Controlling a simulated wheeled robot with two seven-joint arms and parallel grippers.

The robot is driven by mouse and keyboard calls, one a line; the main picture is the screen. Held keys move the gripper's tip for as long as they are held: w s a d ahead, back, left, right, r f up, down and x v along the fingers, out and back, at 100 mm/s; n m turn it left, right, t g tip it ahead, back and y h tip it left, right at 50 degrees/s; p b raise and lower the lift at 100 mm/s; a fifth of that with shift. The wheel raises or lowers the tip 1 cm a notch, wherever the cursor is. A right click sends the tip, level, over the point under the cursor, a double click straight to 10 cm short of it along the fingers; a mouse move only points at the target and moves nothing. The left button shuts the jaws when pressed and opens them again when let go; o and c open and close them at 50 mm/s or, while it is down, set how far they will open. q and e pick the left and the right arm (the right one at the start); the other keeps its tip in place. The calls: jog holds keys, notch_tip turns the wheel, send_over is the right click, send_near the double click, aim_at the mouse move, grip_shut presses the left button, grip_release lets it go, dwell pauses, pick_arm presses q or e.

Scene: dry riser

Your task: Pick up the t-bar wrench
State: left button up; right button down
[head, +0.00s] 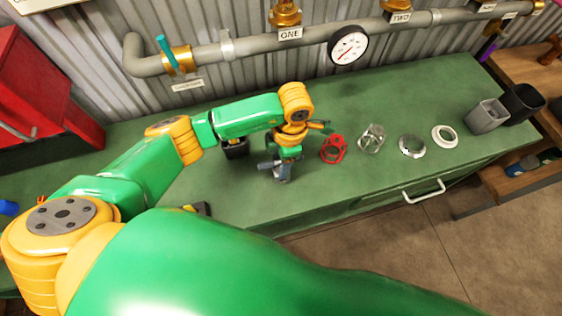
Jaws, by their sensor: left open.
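My left arm reaches in from the left over the green bench. My left gripper (283,175) points down just above or at the bench top, left of a red ring-shaped part (333,149). Its jaws are open, but they are small and partly hidden by the wrist. I cannot clearly make out the t-bar wrench. A dark bar-like shape at the gripper may be part of it or part of my fingers. My right gripper is not in view.
Right of the gripper lie a clear glass part (371,138), a metal disc (412,146) and a white ring (445,135). A black cup (236,149) stands behind my forearm. A pipe with a gauge (348,45) runs along the wall. Grey and black containers (487,116) stand far right.

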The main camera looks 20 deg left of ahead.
pick_arm(q)
jog(key=shift+d, duration=0.1)
grip_shut()
dwell(1.3)
